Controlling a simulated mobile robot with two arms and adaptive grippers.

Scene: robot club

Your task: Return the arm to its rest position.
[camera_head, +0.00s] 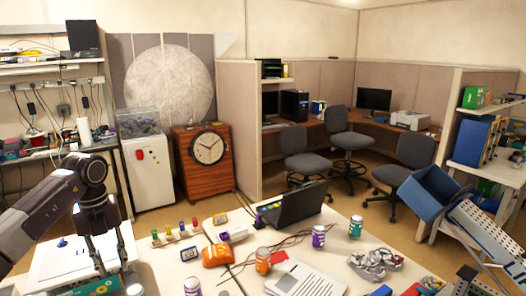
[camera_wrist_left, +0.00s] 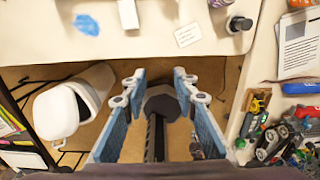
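My left arm comes in from the left in the head view, with its gripper (camera_head: 108,262) pointing down over the left part of the table. In the left wrist view the two blue-padded fingers of this gripper (camera_wrist_left: 160,85) stand apart with nothing held between them. The floor and a dark object show through the gap, beyond the table edge. My right gripper does not show clearly in either view.
A blue bin (camera_head: 428,190) is tilted at the right. The wrist view shows a white bin (camera_wrist_left: 58,112) and a parts tray.

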